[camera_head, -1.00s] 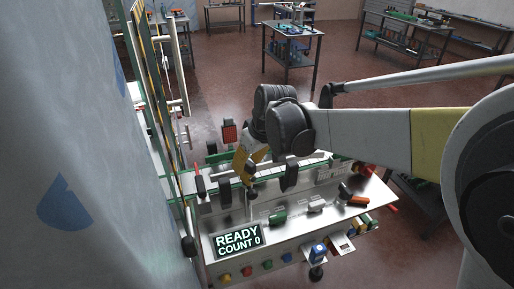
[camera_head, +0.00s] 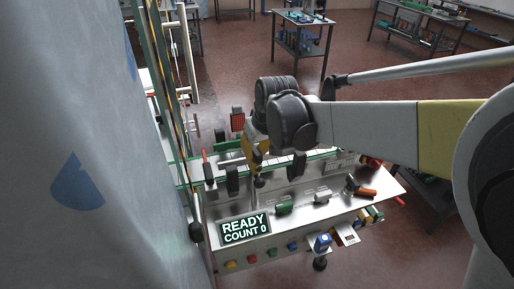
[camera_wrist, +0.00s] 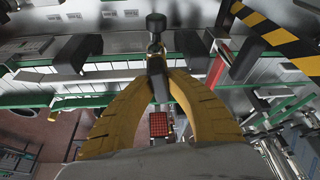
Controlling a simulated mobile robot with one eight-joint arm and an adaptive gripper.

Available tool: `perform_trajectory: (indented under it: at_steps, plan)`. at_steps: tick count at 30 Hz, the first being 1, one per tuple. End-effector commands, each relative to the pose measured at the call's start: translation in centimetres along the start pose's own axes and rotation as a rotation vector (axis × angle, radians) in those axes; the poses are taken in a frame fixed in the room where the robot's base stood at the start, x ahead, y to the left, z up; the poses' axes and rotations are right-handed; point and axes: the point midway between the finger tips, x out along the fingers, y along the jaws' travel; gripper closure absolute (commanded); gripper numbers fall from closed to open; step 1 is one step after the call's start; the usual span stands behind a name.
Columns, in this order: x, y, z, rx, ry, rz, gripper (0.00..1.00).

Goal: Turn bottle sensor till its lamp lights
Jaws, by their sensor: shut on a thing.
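My gripper (camera_head: 258,160) has yellow fingers and reaches down to the rail of a metal machine (camera_head: 290,225). In the wrist view the fingers (camera_wrist: 158,78) are closed on a slim grey-and-black part, which I take to be the bottle sensor (camera_wrist: 156,62). A post with a black knob (camera_wrist: 156,22) extends beyond the fingertips; the knob also shows just below my gripper in the head view (camera_head: 259,182). A red gridded reflector (camera_wrist: 158,124) appears between the fingers, farther off. The fingers partly hide the sensor, and I cannot make out its lamp.
A display (camera_head: 245,229) reads "READY COUNT 0". Coloured buttons (camera_head: 271,251) line the front. Green guide rails run beside my gripper. A hanging sheet (camera_head: 80,150) fills the left.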

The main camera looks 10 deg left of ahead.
Motion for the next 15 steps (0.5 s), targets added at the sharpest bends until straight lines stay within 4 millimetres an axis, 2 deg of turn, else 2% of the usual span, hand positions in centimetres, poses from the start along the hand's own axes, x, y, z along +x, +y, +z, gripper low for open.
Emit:
perform_trajectory:
  at_steps: [6,15]
  plan:
    - [0.04,-0.12,0.05,0.149,-0.001,0.062,1.0]
    - [0.04,-0.07,0.06,0.171,0.0,0.069,1.0]
